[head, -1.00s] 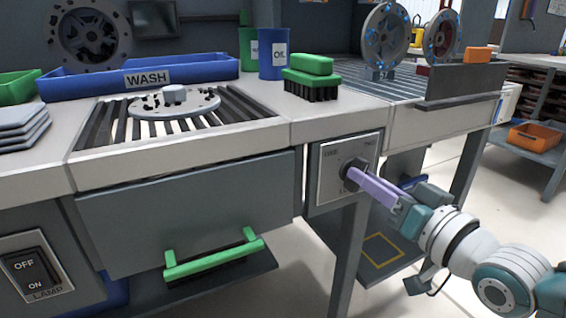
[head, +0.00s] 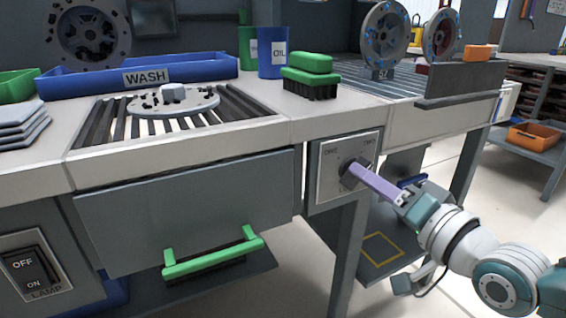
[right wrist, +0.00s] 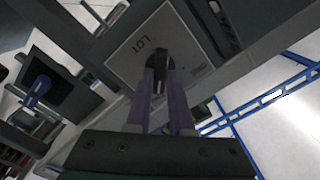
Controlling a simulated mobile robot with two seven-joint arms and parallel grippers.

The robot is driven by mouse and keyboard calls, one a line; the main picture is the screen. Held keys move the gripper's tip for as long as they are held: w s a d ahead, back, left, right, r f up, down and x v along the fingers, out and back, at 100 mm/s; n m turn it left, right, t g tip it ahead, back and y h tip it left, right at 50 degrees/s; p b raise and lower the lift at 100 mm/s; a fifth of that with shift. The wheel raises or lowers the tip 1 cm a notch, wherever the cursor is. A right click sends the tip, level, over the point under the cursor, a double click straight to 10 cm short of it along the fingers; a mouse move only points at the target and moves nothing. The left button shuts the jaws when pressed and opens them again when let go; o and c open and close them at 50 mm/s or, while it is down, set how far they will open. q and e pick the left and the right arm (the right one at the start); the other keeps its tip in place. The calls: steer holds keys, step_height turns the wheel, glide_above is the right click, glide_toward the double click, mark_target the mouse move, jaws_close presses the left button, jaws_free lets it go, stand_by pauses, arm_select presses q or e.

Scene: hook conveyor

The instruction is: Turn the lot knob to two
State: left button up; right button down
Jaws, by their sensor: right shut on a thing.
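The lot knob (head: 349,170) is a dark round knob on a grey square plate (head: 330,188) at the front of the bench, in the middle of the head view. The words ONE at upper left and TWO at upper right show on the plate. My right gripper (head: 355,171) reaches in from the right with its purple fingers shut on the knob. In the right wrist view the two fingers (right wrist: 162,85) lie on both sides of the dark knob (right wrist: 158,58), and the plate reads LOT. Which mark the knob points at is hard to tell. My left gripper is not in view.
A grey drawer front with a green handle (head: 214,257) is left of the plate. A green brush (head: 309,76) and a blue OIL cup (head: 272,53) stand on the bench above. A lamp switch (head: 35,270) is at the lower left.

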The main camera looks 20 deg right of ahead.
steer(key=c, duration=0.8)
jaws_free()
steer(key=s+p, duration=0.3)
steer(key=s, duration=0.7)
steer(key=shift+d, duration=0.4)
